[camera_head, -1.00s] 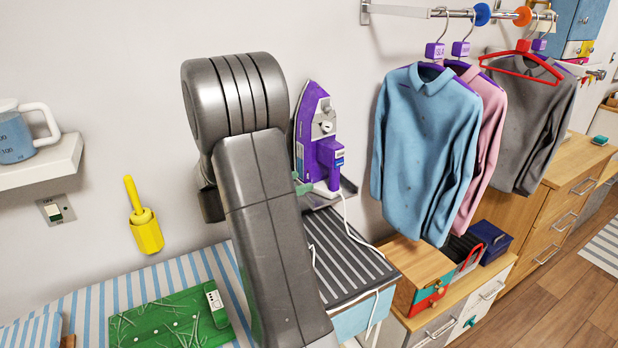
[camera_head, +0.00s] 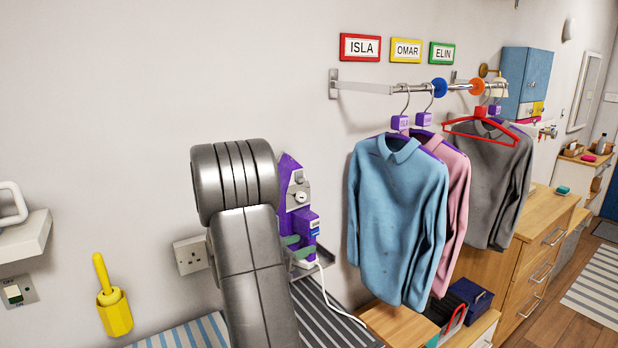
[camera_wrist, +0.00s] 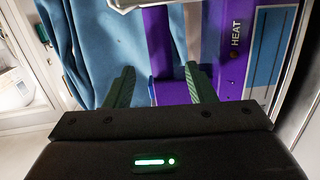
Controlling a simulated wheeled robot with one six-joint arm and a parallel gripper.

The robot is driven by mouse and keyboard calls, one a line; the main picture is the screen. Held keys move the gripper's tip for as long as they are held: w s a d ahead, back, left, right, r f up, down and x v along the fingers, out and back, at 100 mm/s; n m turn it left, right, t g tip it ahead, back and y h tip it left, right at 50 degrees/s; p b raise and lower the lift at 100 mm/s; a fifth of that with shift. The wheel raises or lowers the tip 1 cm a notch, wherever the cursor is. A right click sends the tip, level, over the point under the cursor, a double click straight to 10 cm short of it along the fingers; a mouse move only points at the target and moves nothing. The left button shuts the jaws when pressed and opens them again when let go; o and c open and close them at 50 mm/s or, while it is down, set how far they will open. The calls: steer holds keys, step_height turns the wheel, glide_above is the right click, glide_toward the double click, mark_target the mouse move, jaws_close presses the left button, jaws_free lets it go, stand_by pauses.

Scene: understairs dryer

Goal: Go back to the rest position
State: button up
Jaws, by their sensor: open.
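My gripper (camera_wrist: 160,84) is open, with two green fingers apart and nothing clearly held between them. In the head view my gripper (camera_head: 296,246) shows only as green fingertips beside the lower part of the purple iron (camera_head: 297,190); my arm hides the rest. The iron stands upright on a small grey wall shelf (camera_head: 325,258). In the wrist view the iron's purple side (camera_wrist: 235,50), marked HEAT, is close beyond the right finger, and blue cloth lies behind the left. I cannot tell whether a finger touches the iron.
Blue, pink and grey shirts hang from a rail (camera_head: 360,87) to the right. A white cord (camera_head: 340,305) runs down from the iron. A striped board (camera_head: 330,325) lies below. A yellow holder (camera_head: 114,312) and a socket (camera_head: 190,255) are on the left wall.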

mark_target(307, 241)
steer(key=x, duration=0.4)
steer(key=shift+w+d, duration=0.25)
steer(key=shift+d, duration=0.05)
steer(key=shift+r, duration=0.1)
steer(key=shift+p, duration=0.3)
